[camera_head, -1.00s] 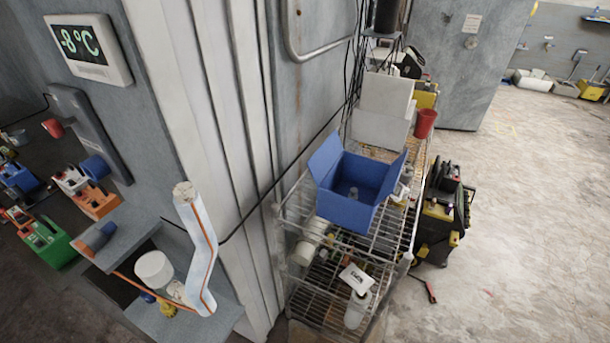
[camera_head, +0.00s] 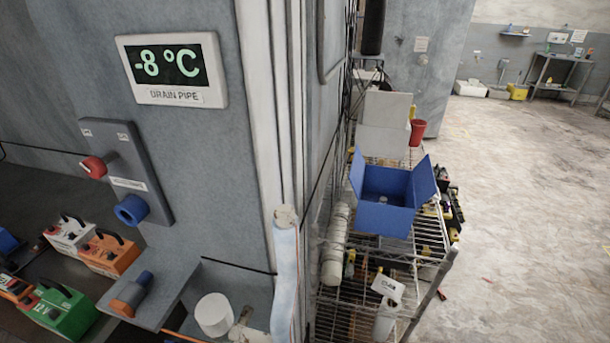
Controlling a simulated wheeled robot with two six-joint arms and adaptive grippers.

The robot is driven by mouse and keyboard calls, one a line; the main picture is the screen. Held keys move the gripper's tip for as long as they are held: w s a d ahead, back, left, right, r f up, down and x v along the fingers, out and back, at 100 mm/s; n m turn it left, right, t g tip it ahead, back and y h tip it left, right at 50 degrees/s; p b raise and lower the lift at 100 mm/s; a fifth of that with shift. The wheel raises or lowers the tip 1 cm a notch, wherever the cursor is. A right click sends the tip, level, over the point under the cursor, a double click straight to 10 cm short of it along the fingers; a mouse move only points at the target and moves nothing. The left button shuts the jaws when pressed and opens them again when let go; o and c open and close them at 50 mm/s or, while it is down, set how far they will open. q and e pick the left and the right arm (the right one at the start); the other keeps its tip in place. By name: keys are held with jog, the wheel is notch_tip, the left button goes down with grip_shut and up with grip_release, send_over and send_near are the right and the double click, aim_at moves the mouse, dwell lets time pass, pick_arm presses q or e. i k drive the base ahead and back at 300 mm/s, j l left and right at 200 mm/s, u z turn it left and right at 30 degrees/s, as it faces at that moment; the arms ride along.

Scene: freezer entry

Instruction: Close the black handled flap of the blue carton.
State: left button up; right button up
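The blue carton (camera_head: 385,217) stands on the top shelf of the wire rack, right of centre. Its top is open and I see into it; a small grey item (camera_head: 383,200) is inside. One flap (camera_head: 357,172) stands up at the left side and another flap (camera_head: 424,182) stands up, leaning outward, at the right. I cannot make out a black handle on either flap. Neither of my grippers is in view.
The wire rack (camera_head: 385,250) also holds white boxes (camera_head: 385,122) and a red cup (camera_head: 417,132) behind the carton. A grey wall with a temperature display (camera_head: 172,69) and a wrapped pipe (camera_head: 285,280) stand at left. Open floor (camera_head: 520,200) lies right.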

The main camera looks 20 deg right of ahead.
aim_at(356, 177)
jog(key=j+z, duration=0.25)
jog(key=j, duration=0.6)
jog(key=j+z, duration=0.25)
jog(key=j, duration=0.6)
jog(key=z, duration=1.1)
jog(key=k+l, duration=0.05)
